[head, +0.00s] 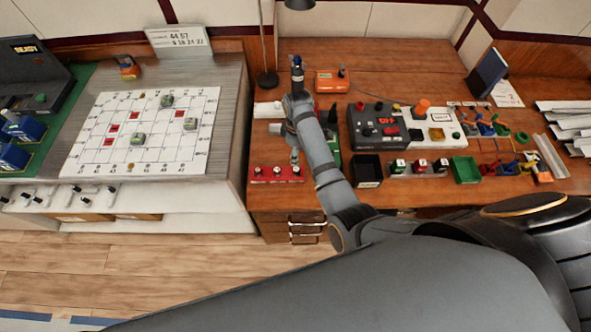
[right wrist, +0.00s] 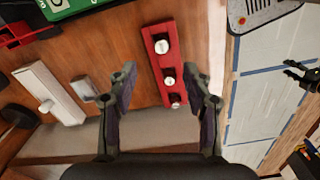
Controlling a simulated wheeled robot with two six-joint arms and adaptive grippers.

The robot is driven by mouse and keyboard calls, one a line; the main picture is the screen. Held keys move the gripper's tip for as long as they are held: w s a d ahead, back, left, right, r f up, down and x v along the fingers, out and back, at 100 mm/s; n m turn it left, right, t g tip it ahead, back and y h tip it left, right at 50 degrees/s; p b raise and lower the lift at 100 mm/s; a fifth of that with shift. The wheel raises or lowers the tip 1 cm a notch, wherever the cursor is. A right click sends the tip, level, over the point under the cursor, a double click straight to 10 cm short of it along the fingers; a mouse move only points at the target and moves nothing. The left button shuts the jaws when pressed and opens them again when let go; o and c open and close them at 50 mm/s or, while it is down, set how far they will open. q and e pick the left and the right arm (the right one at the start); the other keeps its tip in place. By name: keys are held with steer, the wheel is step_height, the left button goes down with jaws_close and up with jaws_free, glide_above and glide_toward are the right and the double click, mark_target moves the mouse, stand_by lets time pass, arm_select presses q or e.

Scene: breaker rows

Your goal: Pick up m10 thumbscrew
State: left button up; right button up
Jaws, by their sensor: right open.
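A red block (head: 278,174) stands near the front left of the wooden bench and bears three pale-topped thumbscrews in a row. In the right wrist view the red block (right wrist: 157,63) lies beyond my fingers. Its screws are a large-looking far one (right wrist: 162,46), a middle one (right wrist: 170,80) and a near one (right wrist: 175,101). I cannot read which is the M10. My right gripper (right wrist: 160,73) is open and empty, its fingers spread either side of the block's near part in the picture. In the head view the right gripper (head: 293,152) hangs just behind the block. A dark claw-like part at the right wrist view's edge may be my left gripper (right wrist: 298,73).
A white strip (right wrist: 48,93) with a knob lies left of the fingers in the right wrist view. A black bin (head: 368,170), small blocks (head: 420,167) and a green tray (head: 465,170) stand right of my right arm. A lamp (head: 266,78) stands behind.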

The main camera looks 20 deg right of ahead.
glide_above(297, 169)
step_height(297, 169, down, 4)
steer(key=shift+d+f, duration=0.1)
steer(key=shift+d, duration=0.05)
steer(key=shift+a+f+p, duration=0.2)
steer(key=shift+f+p, duration=0.25)
steer(key=shift+f, duration=2.35)
jaws_close()
